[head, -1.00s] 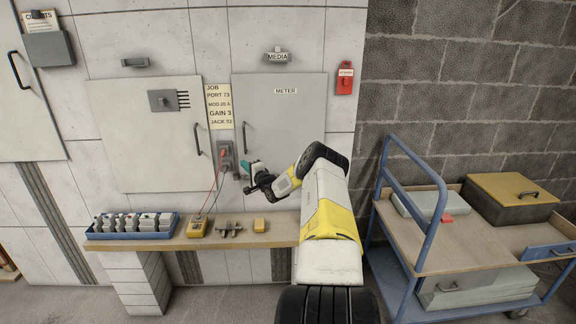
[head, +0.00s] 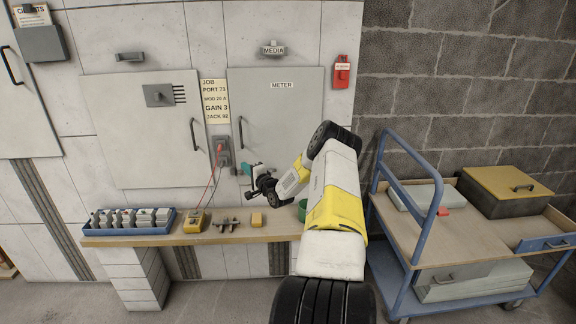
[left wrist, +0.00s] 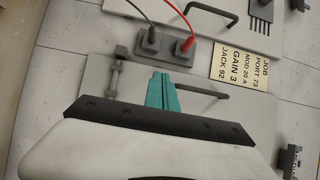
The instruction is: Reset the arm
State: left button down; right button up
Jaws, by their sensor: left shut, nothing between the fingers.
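My left arm reaches up across the right part of the shelf in the head view. My left gripper (head: 252,169) is in front of the lower part of the METER door (head: 290,110), to the right of the wall socket. Its teal fingers also show in the left wrist view (left wrist: 161,90); they are closed together with nothing between them. The socket (left wrist: 163,47) lies just beyond the fingertips there, with a black lead and a red plug (left wrist: 186,46) in it. I cannot tell whether the fingers touch anything. My right gripper is not in view.
The wooden shelf (head: 180,239) carries a blue tray (head: 130,231) of grey parts, a yellow meter (head: 195,222), a grey part (head: 225,224) and a yellow block (head: 257,219). A green container (head: 302,210) is partly behind my arm. A blue cart (head: 418,250) stands right.

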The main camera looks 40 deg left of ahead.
pick_arm(q)
jog(key=shift+s+d, duration=0.35)
jog(key=shift+d, duration=0.5)
jog(key=s+d+r+n+g+h, duration=0.1)
jog(key=d+r+n+g+h, duration=0.2)
jog(key=d+r, duration=0.35)
jog(key=s+d+r+n+g+h, duration=0.1)
jog(key=s+d+r+n+g, duration=0.2)
jog(key=d+r, duration=0.4)
jog(key=s+d+r+m+t+h, duration=0.1)
jog(key=s+d+r+t+h, duration=0.2)
jog(key=d, duration=1.5)
jog(key=s+d+r+m+t+h, duration=0.2)
jog(key=d+r+h, duration=0.5)
jog(key=d, duration=1.1)
jog(key=s+d+r+m+t+h, duration=0.2)
jog(key=s+d+r+t+h, duration=0.1)
jog(key=d, duration=1.6)
notch_tip(320, 180, up, 2)
jog(key=t+h, duration=0.1)
jog(key=h, duration=0.2)
jog(key=shift+s+t, duration=0.3)
